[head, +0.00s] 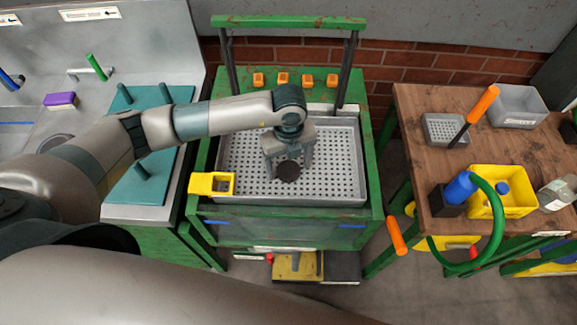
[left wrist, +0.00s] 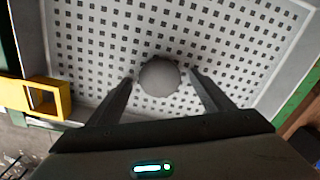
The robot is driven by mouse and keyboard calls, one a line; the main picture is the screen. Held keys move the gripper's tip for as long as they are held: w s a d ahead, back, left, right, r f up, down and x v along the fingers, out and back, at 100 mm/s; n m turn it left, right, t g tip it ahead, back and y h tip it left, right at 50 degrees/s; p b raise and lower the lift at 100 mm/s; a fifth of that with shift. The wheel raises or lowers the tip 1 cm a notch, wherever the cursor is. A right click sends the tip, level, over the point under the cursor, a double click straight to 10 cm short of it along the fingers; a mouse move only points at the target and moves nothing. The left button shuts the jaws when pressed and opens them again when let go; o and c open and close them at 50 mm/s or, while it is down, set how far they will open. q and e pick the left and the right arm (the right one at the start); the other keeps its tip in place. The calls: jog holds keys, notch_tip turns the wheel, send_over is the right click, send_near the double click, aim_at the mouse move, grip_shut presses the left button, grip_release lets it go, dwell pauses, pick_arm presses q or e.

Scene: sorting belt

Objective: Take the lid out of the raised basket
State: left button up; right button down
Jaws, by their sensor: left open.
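The lid (head: 288,171) is a small dark round disc in the raised basket (head: 345,196), a grey perforated tray on a green frame. In the left wrist view the lid (left wrist: 160,76) looks grey with a notched edge, and the perforated basket floor (left wrist: 110,35) lies around it. My left gripper (head: 287,172) is over the basket with its fingers pointing down. In the left wrist view the open fingers (left wrist: 163,82) stand one on each side of the lid, with a gap on both sides. Whether the lid rests on the floor is hard to tell. My right gripper is not in view.
A yellow bracket (head: 212,184) sits at the basket's front left corner. A green bar (head: 289,22) on dark posts stands behind. A wooden table (head: 425,185) with bins and a bottle is at the right, and a teal rack (head: 150,185) at the left.

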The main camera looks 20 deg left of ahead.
pick_arm(q)
jog(key=shift+f, duration=0.15)
jog(key=shift+c, duration=0.3)
jog(key=c, duration=1)
jog(key=shift+c, duration=0.4)
